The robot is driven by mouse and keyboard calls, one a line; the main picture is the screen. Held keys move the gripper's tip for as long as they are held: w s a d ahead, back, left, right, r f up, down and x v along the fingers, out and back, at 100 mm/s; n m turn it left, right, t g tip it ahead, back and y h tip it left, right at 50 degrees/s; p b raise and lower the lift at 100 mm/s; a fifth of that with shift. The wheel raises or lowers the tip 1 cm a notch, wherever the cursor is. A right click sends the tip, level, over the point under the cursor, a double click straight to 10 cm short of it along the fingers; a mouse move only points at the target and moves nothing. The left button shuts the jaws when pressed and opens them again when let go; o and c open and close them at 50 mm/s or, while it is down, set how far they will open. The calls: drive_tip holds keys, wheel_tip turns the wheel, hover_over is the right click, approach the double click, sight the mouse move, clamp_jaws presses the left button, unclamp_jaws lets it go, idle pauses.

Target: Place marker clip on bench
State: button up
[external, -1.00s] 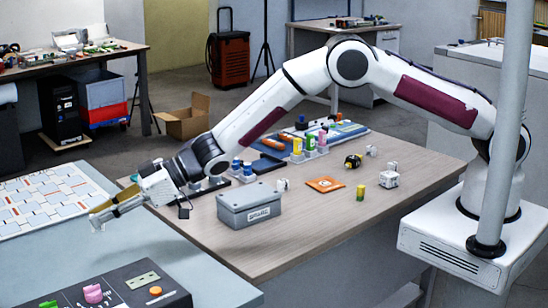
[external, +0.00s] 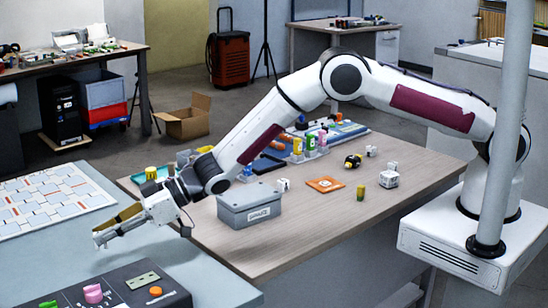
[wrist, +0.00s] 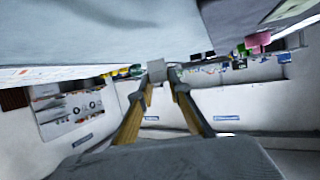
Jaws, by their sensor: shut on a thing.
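My gripper (external: 105,231) is shut on a small pale grey piece, which I take to be the marker clip (external: 99,240). It hangs at the fingertips over the grey-blue bench top (external: 60,258) at the left. In the wrist view the clip (wrist: 156,70) shows as a small grey block between the tips of the two yellow-brown fingers. The bench surface (wrist: 110,35) fills the upper part of that view. I cannot tell whether the clip touches the bench or is just above it.
A dark panel (external: 120,287) with pink and orange knobs stands at the front of the bench. A white sheet with outlined tiles (external: 45,202) lies behind. A grey box (external: 249,204) stands on the wooden table. Bench between panel and sheet is clear.

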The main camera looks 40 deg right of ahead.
sight(112, 268)
drive_tip(key=shift+f, duration=0.9)
drive_tip(key=shift+f, duration=0.1)
drive_tip(key=shift+f, duration=1.8)
drive_tip(key=shift+f, duration=0.15)
drive_tip(key=o, duration=0.9)
drive_tip(key=shift+c, duration=0.2)
drive_tip(key=shift+r, duration=0.2)
drive_tip(key=shift+d, duration=0.1)
drive_tip(key=shift+s+d+r, duration=0.1)
drive_tip(key=shift+d+r, duration=0.05)
drive_tip(key=shift+d, duration=0.15)
drive_tip(key=shift+v, duration=5.55)
